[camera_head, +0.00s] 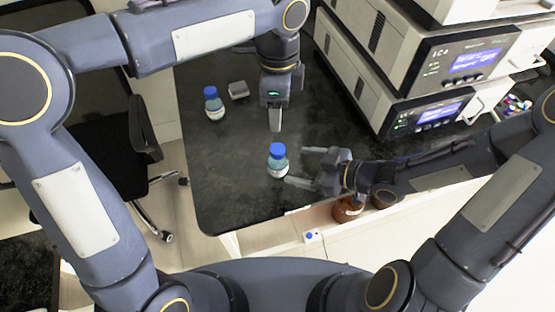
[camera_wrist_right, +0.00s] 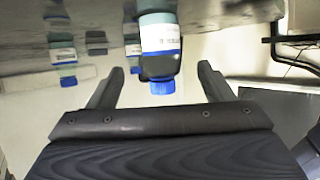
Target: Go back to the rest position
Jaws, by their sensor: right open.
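A small bottle with a blue cap (camera_head: 278,160) stands upright on the dark bench. My right gripper (camera_head: 306,167) comes in from the right, open and empty, with its fingertips just right of this bottle. The right wrist view is upside down; there the bottle (camera_wrist_right: 160,45) shows beyond and between the two spread fingers (camera_wrist_right: 162,85), and they do not hold it. My left gripper (camera_head: 275,120) points down over the bench behind the bottle. Its fingers overlap in the head view, so its opening is hidden.
A second blue-capped bottle (camera_head: 214,104) and a small grey block (camera_head: 238,90) stand at the back left of the bench (camera_head: 225,185). Stacked lab instruments (camera_head: 400,75) fill the back right. A black chair (camera_head: 90,130) is at the left. The bench's front left is clear.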

